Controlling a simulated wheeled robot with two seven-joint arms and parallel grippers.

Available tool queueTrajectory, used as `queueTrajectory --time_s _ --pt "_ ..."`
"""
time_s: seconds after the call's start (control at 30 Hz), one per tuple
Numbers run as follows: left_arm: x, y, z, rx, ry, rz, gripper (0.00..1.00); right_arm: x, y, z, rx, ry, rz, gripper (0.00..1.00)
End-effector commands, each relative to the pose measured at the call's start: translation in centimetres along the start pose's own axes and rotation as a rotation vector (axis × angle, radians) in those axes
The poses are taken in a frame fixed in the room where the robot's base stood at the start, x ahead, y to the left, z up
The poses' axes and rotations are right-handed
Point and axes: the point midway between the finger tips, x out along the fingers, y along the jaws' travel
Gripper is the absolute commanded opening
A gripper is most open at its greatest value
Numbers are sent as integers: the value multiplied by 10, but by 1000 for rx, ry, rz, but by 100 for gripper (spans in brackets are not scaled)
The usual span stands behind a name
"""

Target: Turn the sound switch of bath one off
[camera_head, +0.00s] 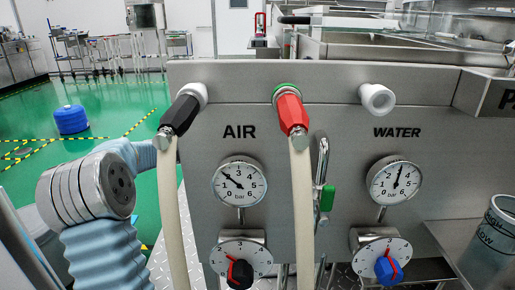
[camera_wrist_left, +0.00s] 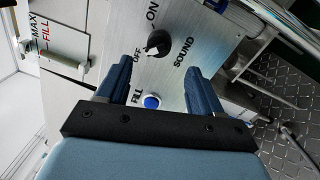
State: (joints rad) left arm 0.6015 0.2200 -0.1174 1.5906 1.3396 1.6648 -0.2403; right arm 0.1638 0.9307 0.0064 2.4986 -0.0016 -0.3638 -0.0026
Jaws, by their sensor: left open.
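The sound switch (camera_wrist_left: 157,43) is a black knob on a metal panel in the left wrist view, with ON, OFF and SOUND printed around it. Which way its pointer is set is too small to tell. My left gripper (camera_wrist_left: 159,66) is open, its two dark blue fingers on either side of the line to the knob, apart from it and with nothing between them. In the head view only part of my left arm shows, at the left; the gripper and the switch are out of that picture. My right gripper is in neither view.
A blue FILL button (camera_wrist_left: 151,101) lies below the knob, between the fingers. In the head view, a steel panel carries an air gauge (camera_head: 239,182), a water gauge (camera_head: 394,181), two dial knobs and hanging hoses. A blue container (camera_head: 71,119) stands on the open green floor.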

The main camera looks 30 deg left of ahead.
Motion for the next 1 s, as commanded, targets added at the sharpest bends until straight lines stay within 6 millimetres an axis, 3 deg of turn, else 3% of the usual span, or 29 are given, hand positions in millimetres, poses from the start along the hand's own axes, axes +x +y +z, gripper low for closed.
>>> queueTrajectory --time_s 0.1,0.33,1.0 --pt "-29 -1 -1 0 4 -1 66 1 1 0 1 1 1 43" --pt "-62 -1 -1 -1 1 -2 66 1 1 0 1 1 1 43" --pt "-68 -1 0 -1 -1 -1 66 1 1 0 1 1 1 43"
